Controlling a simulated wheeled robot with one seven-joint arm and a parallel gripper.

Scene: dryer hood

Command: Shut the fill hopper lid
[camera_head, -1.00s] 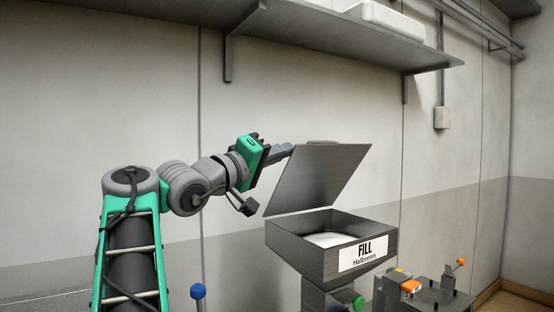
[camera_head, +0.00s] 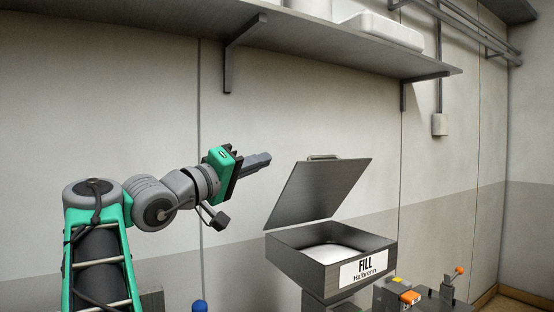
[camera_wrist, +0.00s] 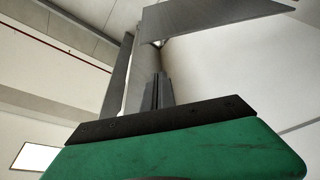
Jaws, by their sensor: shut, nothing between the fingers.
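The fill hopper (camera_head: 315,265) is a grey open-topped box with a white label reading FILL Halbrenn. White material shows inside it. Its lid (camera_head: 318,190) is a flat grey plate, raised and tilted up over the box, with a small handle (camera_head: 322,157) at its top edge. My gripper (camera_head: 268,158) is shut and empty, to the left of the lid's upper edge and apart from it in the head view. In the wrist view the closed fingers (camera_wrist: 158,92) point up, and a grey plate that looks like the lid (camera_wrist: 205,17) shows beyond them.
A shelf (camera_head: 330,50) with white containers runs along the wall above my arm. A blue knob (camera_head: 199,306) stands at the bottom, left of the hopper. A grey unit with orange parts (camera_head: 410,297) stands to the right. The wall space between gripper and shelf is clear.

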